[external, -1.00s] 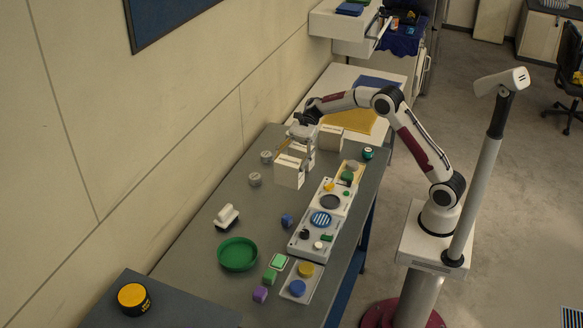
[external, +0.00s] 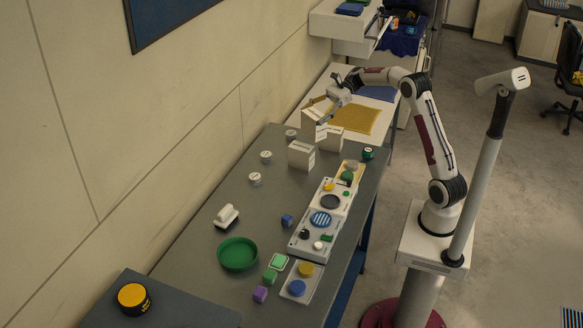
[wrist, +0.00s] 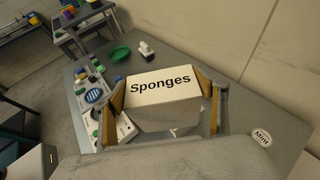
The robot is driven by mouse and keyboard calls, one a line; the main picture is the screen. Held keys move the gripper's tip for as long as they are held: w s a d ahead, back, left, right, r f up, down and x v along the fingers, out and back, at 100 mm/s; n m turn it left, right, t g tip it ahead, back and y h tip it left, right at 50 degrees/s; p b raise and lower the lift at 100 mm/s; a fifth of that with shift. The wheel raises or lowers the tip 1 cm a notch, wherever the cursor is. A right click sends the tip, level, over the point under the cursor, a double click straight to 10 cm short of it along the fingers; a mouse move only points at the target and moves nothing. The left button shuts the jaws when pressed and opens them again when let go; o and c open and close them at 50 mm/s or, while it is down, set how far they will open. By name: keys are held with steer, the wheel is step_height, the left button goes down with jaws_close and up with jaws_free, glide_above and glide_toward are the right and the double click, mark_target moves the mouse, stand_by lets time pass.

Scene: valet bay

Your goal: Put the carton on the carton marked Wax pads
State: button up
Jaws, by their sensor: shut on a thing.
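My gripper (external: 330,117) is shut on a white carton (external: 312,125), held raised above the far part of the grey table. In the wrist view this carton reads "Sponges" (wrist: 160,84) and sits between the two fingers. A second white carton (external: 300,156) stands on the table just in front of and below the held one. A third pale carton (external: 332,137) stands to the right, behind the second. Lettering on these two is too small to read, so I cannot tell which is marked Wax pads.
Several small round grey tins (external: 266,156) stand along the wall side; one reads "Mint" (wrist: 261,138) in the wrist view.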

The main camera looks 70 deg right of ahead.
steer(key=s+d+r+m+t+h, duration=0.1)
steer(key=d+r+m+t+h, duration=0.1)
steer(key=d, duration=0.6)
steer(key=s+d+r+m+t+h, duration=0.1)
steer(key=s+d+m+t+h, duration=0.1)
steer(key=d, duration=0.7)
steer(key=m+t+h, duration=0.1)
steer(key=m+h, duration=0.1)
steer(key=m, duration=0.1)
steer(key=shift+r, duration=0.35)
steer(key=shift+f, duration=2.5)
steer(key=shift+f, duration=2.55)
steer(key=shift+f, duration=0.1)
